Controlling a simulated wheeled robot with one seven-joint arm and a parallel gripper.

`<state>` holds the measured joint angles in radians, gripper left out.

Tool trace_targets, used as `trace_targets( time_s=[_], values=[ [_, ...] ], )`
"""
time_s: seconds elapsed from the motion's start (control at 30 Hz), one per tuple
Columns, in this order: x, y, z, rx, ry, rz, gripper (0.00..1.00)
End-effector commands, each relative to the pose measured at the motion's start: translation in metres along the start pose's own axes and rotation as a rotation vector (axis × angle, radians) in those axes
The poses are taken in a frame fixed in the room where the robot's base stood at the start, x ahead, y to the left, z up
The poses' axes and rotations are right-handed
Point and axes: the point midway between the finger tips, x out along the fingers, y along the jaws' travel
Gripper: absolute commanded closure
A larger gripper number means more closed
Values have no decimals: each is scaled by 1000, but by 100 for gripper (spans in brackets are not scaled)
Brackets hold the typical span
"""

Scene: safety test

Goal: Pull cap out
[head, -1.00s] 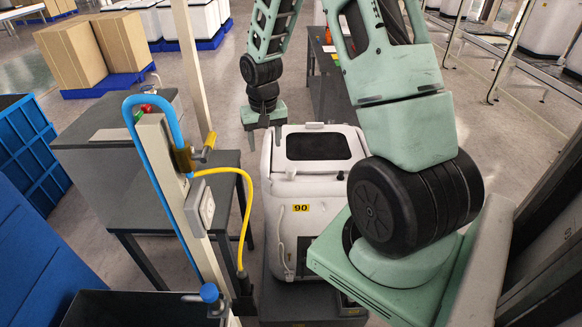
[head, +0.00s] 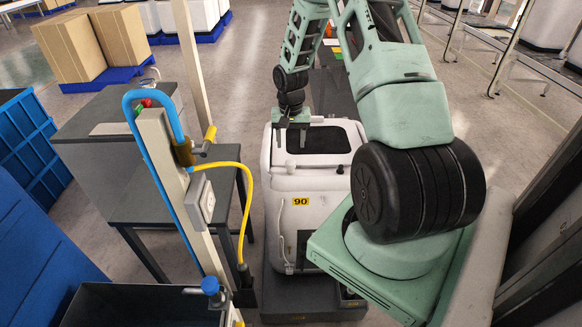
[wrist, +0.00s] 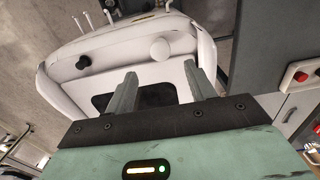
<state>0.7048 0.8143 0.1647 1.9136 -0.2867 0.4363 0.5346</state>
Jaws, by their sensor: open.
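A white tank-like machine (head: 318,190) stands on a dark base, with a dark panel (head: 325,140) in its top. A round white cap (head: 291,167) sits on its top front; it also shows in the wrist view (wrist: 160,49). A smaller black knob (head: 340,170) sits to its right; in the wrist view this knob (wrist: 83,62) is to the cap's left. My gripper (head: 291,138) is open and empty over the machine's top left part. In the wrist view its fingertips (wrist: 160,73) point toward the cap, one on either side of its line, apparently short of it.
A post with a blue hose (head: 150,150) and yellow cable (head: 248,190) stands close left of the machine. A grey table with a metal box (head: 110,135) is behind it. Blue crates (head: 25,145) are at far left. Open floor (head: 510,130) lies to the right.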

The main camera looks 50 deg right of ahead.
Motion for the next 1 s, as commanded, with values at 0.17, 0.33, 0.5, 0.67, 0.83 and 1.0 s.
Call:
trace_targets(
  time_s=[0.17, 0.33, 0.5, 0.67, 0.83, 1.0],
  values=[
    [24, 0, 0, 0, -1, 0, 45],
    [49, 0, 1, 0, -2, 0, 45],
    [71, 0, 0, -1, 0, 0, 45],
    [80, 0, 0, 0, 0, 0, 45],
    [81, 0, 0, -1, 0, 0, 45],
    [80, 0, 0, -1, 0, 0, 45]
  ],
)
